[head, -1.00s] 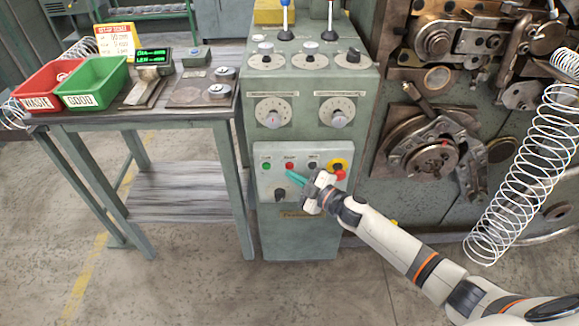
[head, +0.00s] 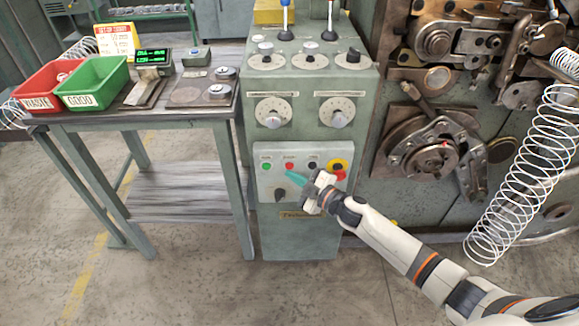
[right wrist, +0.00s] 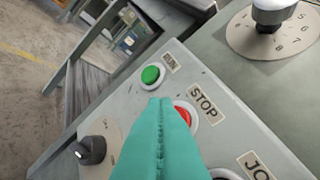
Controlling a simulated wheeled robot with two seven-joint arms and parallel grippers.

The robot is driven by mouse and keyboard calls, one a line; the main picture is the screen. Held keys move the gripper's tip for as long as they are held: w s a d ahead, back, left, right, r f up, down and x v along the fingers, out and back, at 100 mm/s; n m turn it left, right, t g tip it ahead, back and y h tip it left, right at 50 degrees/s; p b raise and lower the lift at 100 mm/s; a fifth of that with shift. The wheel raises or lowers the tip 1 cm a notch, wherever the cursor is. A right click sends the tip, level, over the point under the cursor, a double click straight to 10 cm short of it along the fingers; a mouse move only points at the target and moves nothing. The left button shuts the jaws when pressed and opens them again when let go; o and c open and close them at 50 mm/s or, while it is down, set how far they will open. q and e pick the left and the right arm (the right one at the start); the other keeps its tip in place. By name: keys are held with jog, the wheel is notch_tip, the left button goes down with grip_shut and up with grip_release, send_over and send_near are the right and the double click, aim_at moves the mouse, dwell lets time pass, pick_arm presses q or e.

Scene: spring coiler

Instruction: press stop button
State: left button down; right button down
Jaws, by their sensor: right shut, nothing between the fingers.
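The red stop button (head: 289,166) sits on the light panel of the green control cabinet, between the green run button (head: 266,167) and a dark button. In the right wrist view the red stop button (right wrist: 186,114) is partly hidden behind my fingertips, beside its STOP label (right wrist: 203,104). My right gripper (head: 294,178) is shut and empty, its teal fingers pointing at the panel just below the stop button. In the right wrist view the closed fingertips (right wrist: 160,103) overlap the button's left edge; I cannot tell whether they touch it. My left gripper is not in view.
Dials (head: 273,111) are above. A bench (head: 180,130) with red and green bins stands left. The coiling machine and a large spring (head: 520,185) are right.

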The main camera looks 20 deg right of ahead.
jog(key=shift+w, duration=0.1)
dwell(0.5)
jog(key=shift+w+d, duration=0.1)
jog(key=shift+w, duration=0.2)
jog(key=shift+w+d, duration=0.15)
jog(key=shift+w, duration=0.25)
dwell(0.5)
jog(key=shift+s, duration=0.1)
jog(key=shift+s+a, duration=0.2)
jog(key=shift+s, duration=0.5)
jog(key=shift+s+p, duration=0.1)
jog(key=shift+p, duration=0.25)
jog(key=s+p, duration=0.1)
jog(key=s, duration=0.1)
jog(key=s+a+p, duration=0.1)
jog(key=s, duration=0.1)
jog(key=shift+s+a, duration=0.2)
jog(key=shift+s, duration=0.1)
